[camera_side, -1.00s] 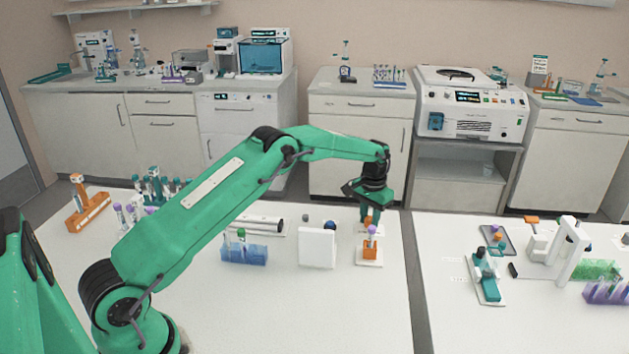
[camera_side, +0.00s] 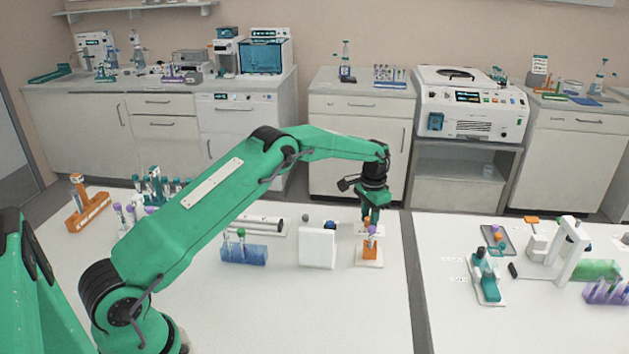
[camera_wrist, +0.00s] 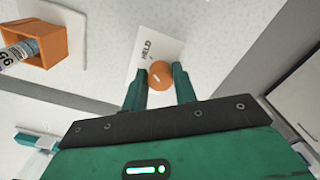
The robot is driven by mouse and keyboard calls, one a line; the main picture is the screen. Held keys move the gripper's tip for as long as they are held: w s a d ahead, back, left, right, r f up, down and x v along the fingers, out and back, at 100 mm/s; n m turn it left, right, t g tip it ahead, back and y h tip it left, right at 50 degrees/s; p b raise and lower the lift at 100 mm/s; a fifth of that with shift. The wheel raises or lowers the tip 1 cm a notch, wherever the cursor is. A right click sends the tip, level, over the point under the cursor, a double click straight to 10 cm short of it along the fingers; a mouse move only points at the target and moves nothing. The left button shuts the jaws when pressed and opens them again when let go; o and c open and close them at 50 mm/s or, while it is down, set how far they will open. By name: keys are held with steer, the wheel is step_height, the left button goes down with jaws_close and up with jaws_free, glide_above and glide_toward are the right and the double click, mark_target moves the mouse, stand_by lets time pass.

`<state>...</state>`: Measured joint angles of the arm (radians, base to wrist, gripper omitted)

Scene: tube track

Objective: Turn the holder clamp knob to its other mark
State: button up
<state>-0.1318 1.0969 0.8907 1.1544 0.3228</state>
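The round orange clamp knob (camera_wrist: 160,75) with a short white mark sits on a white plate (camera_wrist: 170,45) lettered HELD in the wrist view. My gripper (camera_wrist: 160,82) has one green finger on each side of the knob, with no clear gap left. In the side view my gripper (camera_side: 370,218) points down at the far end of the plate, where the fingers partly hide the knob. The orange holder (camera_side: 370,253) stands at the near end with a purple-capped tube (camera_side: 371,232) upright in it. The holder (camera_wrist: 42,62) and its labelled tube (camera_wrist: 18,53) also show at the wrist view's upper left.
A white upright block (camera_side: 317,248) and a blue tube rack (camera_side: 244,254) stand left of the holder. A dark gap (camera_side: 415,285) separates this bench from the right one, which carries a teal device (camera_side: 487,280). The front of the bench is clear.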

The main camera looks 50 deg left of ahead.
steer(key=o, duration=0.4)
steer(key=shift+c, duration=0.2)
steer(key=shift+r, duration=3.95)
